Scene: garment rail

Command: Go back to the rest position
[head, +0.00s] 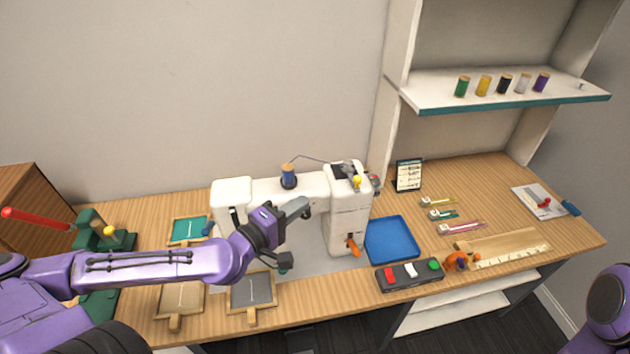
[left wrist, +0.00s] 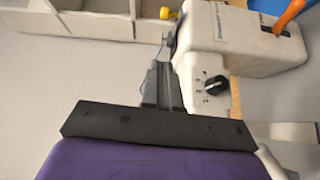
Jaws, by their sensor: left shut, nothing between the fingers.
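My left arm comes in from the left in the head view and reaches across the table. My left gripper (head: 298,210) is shut and empty, in front of the white sewing machine (head: 345,215). In the left wrist view the shut fingers (left wrist: 163,85) point toward the machine (left wrist: 240,40) and its black dial. I cannot tell whether they touch it. A blue thread spool (head: 288,176) stands on top of the machine. Part of my right arm shows at the lower right of the head view, but its gripper is not in view.
The wooden table (head: 480,195) holds a blue tray (head: 391,240), a button box (head: 409,275), a ruler (head: 510,250) and small framed boards (head: 251,290). A green device with a red lever (head: 38,219) stands at the left. A shelf (head: 500,98) carries several spools.

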